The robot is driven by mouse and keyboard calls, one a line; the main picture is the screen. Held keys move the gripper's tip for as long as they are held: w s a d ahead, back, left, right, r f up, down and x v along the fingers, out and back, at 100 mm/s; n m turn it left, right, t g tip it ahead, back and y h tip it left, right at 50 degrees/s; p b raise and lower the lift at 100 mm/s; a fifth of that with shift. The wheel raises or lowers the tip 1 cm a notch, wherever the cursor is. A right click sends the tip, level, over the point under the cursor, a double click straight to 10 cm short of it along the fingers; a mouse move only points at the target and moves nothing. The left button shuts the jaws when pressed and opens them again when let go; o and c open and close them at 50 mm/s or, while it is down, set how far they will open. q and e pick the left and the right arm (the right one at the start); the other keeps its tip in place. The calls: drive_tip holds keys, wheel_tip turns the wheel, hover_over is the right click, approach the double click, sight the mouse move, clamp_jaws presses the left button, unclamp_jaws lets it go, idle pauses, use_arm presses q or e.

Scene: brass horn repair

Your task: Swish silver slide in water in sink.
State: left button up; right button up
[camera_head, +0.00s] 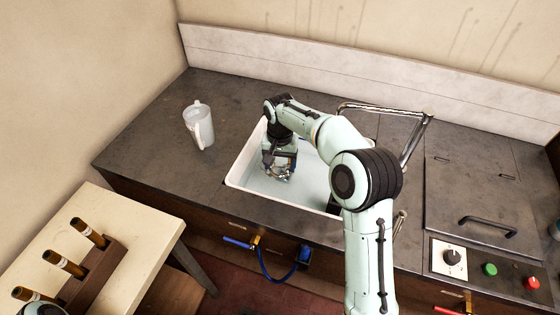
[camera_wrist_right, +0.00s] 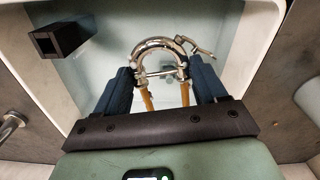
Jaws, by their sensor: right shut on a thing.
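The silver slide (camera_wrist_right: 158,48) is a curved silver crook with a cross brace and two brass-coloured legs. My right gripper (camera_wrist_right: 162,88) is shut on it, with the blue-grey fingers on either side of the legs. In the head view the right gripper (camera_head: 279,160) points down inside the white sink (camera_head: 245,155), with a small part of the slide (camera_head: 281,175) showing beneath it. Pale water (camera_head: 258,187) lies in the sink around and below the slide. I cannot tell how deep the slide is in it. The left gripper is not in view.
A chrome faucet pipe (camera_head: 418,140) stands behind and right of my right arm. A grey-white jug (camera_head: 199,127) stands on the counter left of the sink. A square black hollow part (camera_wrist_right: 60,38) shows inside the sink. A rack (camera_head: 95,270) with brown-handled tools sits at lower left.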

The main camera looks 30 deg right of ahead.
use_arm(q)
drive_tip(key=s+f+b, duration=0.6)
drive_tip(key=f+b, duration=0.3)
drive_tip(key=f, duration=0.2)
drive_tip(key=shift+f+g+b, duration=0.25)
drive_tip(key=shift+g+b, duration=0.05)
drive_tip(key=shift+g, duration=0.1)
use_arm(e)
drive_tip(key=shift+f, duration=8.1)
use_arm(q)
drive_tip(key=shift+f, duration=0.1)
use_arm(e)
drive_tip(key=shift+s+d, duration=0.15)
drive_tip(key=shift+s, duration=0.05)
use_arm(q)
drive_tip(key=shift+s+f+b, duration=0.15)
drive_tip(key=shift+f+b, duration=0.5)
drive_tip(key=shift+b, duration=0.1)
use_arm(e)
drive_tip(key=shift+s+d, duration=0.85)
drive_tip(key=shift+s, duration=0.15)
drive_tip(key=shift+w+a, duration=0.1)
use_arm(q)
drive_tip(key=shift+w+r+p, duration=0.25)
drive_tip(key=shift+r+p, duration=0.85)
use_arm(e)
drive_tip(key=shift+w+a, duration=0.9)
drive_tip(key=shift+w, duration=0.2)
